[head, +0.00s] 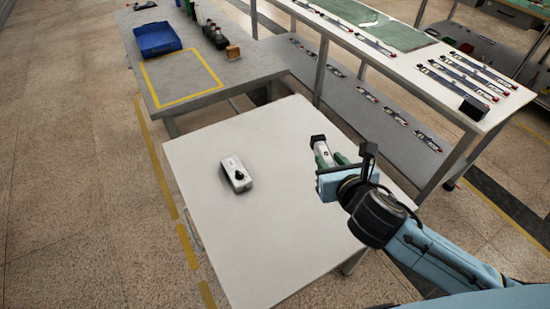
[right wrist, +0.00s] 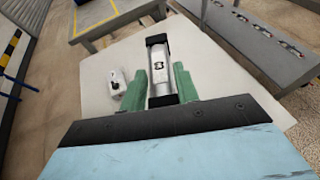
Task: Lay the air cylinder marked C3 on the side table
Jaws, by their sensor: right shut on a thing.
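My right gripper (head: 333,159) is shut on a silver air cylinder (head: 322,152) with black end caps. In the right wrist view the cylinder (right wrist: 160,72) stands out between the green fingers (right wrist: 160,85), a dark mark on its upper face; I cannot read the mark. The white side table (head: 260,240) is below, and the cylinder is over its right part. A gap between the two is hard to judge, but the cylinder seems held above the top. My left gripper is not in view.
A small grey box with a black knob (head: 236,174) lies on the side table's left-middle. A grey bench (head: 190,75) with a blue bin (head: 157,40) stands behind. A white rack (head: 440,60) with several cylinders is at the right. The side table's front is clear.

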